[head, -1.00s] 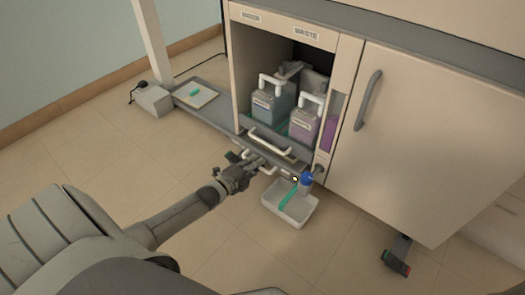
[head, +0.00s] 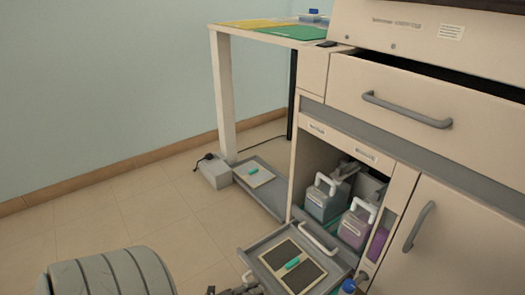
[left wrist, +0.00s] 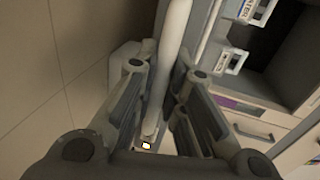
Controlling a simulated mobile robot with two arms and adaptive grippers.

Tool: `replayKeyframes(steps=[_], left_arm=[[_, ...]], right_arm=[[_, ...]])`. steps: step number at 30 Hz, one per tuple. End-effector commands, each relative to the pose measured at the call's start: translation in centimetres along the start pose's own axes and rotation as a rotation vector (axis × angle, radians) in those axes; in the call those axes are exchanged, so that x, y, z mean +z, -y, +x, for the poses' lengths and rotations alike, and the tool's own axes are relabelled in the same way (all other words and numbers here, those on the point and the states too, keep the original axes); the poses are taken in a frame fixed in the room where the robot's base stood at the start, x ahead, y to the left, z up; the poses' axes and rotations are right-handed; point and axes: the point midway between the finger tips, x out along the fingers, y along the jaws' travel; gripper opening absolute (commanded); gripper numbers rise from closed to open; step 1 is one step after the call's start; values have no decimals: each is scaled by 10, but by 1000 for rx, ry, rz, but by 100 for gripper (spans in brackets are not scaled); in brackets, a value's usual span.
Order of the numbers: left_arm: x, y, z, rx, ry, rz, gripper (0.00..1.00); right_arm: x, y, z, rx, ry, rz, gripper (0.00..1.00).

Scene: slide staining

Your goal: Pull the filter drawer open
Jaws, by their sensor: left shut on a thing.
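The filter drawer (head: 258,247) is pulled out low at the front of the cabinet in the head view. It is a grey tray holding two dark filter panels (head: 308,272) with a small green piece (head: 292,263) on them. My left gripper (head: 238,290) is at the drawer's front edge, mostly cut off by the bottom of the picture. In the left wrist view, its fingers (left wrist: 166,75) are shut on a pale bar, the drawer handle (left wrist: 170,45). My right gripper is not in view.
Two bottles (head: 325,200) stand in the open bay behind a white handle (head: 318,238). A blue-capped item (head: 348,286) is right of the drawer. A grey shelf (head: 270,198) and box (head: 214,172) are at the left. The floor (head: 130,210) there is clear.

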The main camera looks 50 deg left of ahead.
Motion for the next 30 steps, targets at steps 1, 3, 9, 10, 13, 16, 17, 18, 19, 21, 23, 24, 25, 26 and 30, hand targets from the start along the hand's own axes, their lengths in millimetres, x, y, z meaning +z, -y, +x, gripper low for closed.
replayKeyframes(steps=[1, 3, 9, 10, 13, 16, 17, 18, 19, 21, 23, 24, 25, 26, 30], left_arm=[[-1, -1, -3, 1, -1, -1, 0], [-1, -1, -5, 0, -1, -1, 0], [-1, -2, -6, 0, -2, -1, 0], [-1, -2, -6, 0, -2, -1, 0], [-1, -2, -6, 0, -2, -1, 0], [-1, -2, -6, 0, -2, -1, 18], [-1, -2, -6, 0, -2, -1, 21], [-1, -2, -6, 0, -1, -1, 26], [-1, -2, -5, 0, -1, 0, 30], [-1, -2, -5, 0, -1, 0, 33], [-1, -2, -5, 0, -1, 0, 33], [0, -2, -5, 0, -1, 0, 33], [0, -1, -5, 0, -1, 0, 33], [0, -1, -5, 0, 0, 0, 33], [0, -2, -8, 1, 0, 0, 33]], right_arm=[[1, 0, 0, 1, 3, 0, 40], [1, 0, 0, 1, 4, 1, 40], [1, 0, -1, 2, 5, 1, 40], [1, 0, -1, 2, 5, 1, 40], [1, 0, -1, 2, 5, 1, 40], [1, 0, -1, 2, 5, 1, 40], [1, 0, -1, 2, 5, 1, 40], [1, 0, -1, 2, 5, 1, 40], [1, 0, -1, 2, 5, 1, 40], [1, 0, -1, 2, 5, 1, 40], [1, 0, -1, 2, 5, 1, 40], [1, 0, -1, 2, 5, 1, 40], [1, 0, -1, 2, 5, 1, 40], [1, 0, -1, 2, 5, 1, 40], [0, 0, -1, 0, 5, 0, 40]])
